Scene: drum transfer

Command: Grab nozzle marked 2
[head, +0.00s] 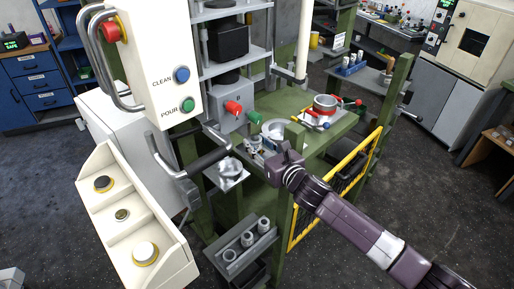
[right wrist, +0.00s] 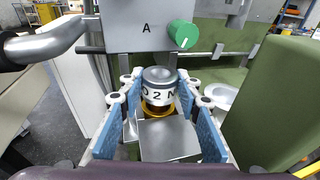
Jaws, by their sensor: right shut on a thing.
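In the right wrist view, a nozzle (right wrist: 158,76) with a metal top and a white band stands upright between the blue finger pads of my right gripper (right wrist: 157,98). My right gripper is shut on this nozzle. In the head view, my right gripper (head: 276,166) is at the front edge of the green bench and hides most of what it holds. My left gripper is not in view.
A white panel (head: 158,70) with CLEAN and POUR buttons stands at left. A black-gripped handle (head: 208,160) is close left of my right gripper. Other nozzles (head: 247,239) stand on a lower tray. A yellow mesh guard (head: 340,195) is at right.

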